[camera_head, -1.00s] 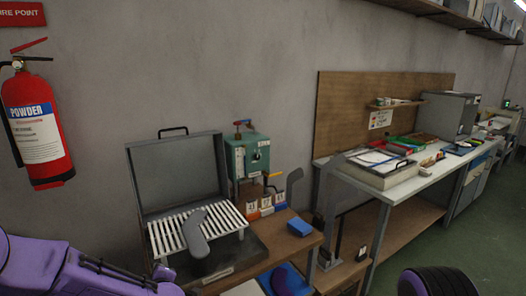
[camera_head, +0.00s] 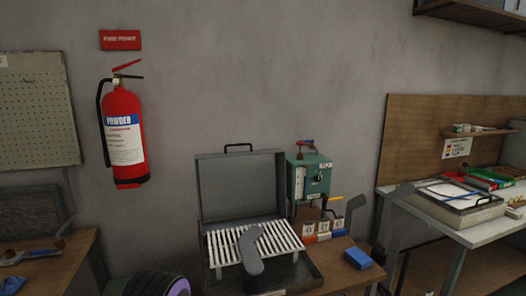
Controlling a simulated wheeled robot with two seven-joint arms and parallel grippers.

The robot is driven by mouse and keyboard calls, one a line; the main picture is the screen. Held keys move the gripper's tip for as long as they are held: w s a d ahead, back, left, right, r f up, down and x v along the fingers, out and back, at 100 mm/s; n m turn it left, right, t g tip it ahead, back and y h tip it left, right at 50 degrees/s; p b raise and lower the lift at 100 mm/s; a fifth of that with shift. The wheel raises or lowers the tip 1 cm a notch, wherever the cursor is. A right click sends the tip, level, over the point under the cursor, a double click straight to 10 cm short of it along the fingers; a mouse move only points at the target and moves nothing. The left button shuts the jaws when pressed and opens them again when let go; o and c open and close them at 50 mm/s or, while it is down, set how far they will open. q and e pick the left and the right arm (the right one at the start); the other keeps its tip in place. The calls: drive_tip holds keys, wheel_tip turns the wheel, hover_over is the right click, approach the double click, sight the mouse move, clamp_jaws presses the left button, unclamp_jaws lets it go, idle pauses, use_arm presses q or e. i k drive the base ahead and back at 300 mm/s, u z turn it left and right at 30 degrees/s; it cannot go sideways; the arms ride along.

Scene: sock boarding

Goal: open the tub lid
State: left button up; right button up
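Nothing in view is surely the tub. A grey metal box (camera_head: 262,284) stands on the wooden bench with its hinged lid (camera_head: 240,187) upright and open. A white slatted rack (camera_head: 225,246) lies in it, with a grey sock-shaped form (camera_head: 250,250) on top. A small blue block (camera_head: 357,258) sits at the bench's right side. Neither of my grippers is in view; only a dark, purple-edged rounded part, likely of my arm, shows at the bottom edge left of the box.
A green machine (camera_head: 309,177) stands behind the box, with several small numbered blocks (camera_head: 323,228) in front. A fire extinguisher (camera_head: 124,136) hangs on the wall. A wooden table (camera_head: 60,262) with tools is at left; a long workbench (camera_head: 480,236) is at right.

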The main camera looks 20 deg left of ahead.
sight(281, 180)
drive_tip(key=k, duration=0.45)
drive_tip(key=u, duration=1.55)
drive_tip(key=i, duration=1.15)
drive_tip(key=z, duration=2.2)
